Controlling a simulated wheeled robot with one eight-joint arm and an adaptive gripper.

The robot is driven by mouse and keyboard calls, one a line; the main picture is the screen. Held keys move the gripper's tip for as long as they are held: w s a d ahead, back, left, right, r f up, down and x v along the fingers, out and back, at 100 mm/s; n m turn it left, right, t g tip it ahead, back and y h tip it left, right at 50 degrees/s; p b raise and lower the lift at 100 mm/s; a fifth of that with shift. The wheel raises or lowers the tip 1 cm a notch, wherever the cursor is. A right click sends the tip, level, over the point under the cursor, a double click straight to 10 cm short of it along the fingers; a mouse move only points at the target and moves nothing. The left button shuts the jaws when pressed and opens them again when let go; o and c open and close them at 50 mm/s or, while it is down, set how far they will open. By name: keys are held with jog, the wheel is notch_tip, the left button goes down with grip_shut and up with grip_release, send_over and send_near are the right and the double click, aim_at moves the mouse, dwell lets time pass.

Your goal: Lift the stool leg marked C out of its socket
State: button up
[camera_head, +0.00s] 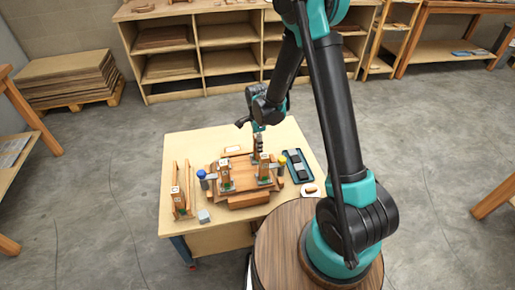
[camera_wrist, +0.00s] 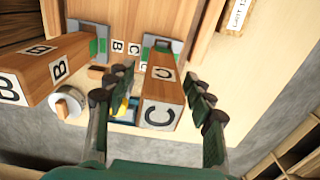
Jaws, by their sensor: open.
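The stool leg marked C (camera_wrist: 163,88) is a square wooden post in the wrist view, with C labels on its end and side. Its far end meets a grey metal socket with a green patch (camera_wrist: 162,45) on the wooden stool seat (camera_wrist: 128,20). My gripper (camera_wrist: 158,73) is open, with one finger on each side of leg C and visible gaps to it. In the head view my gripper (camera_head: 258,127) is over the far side of the stool, above a post partly hidden by it. Leg B (camera_wrist: 55,68) stands left of leg C in the wrist view.
In the head view, the worktable (camera_head: 180,146) holds a wooden rack (camera_head: 178,205) at left, a blue-capped container (camera_head: 202,176), a yellow-capped container (camera_head: 282,160) and a dark tray (camera_head: 299,168). Shelves (camera_head: 170,67) stand behind. A round light-coloured object (camera_wrist: 68,103) lies near leg B.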

grip_shut()
dwell(0.4)
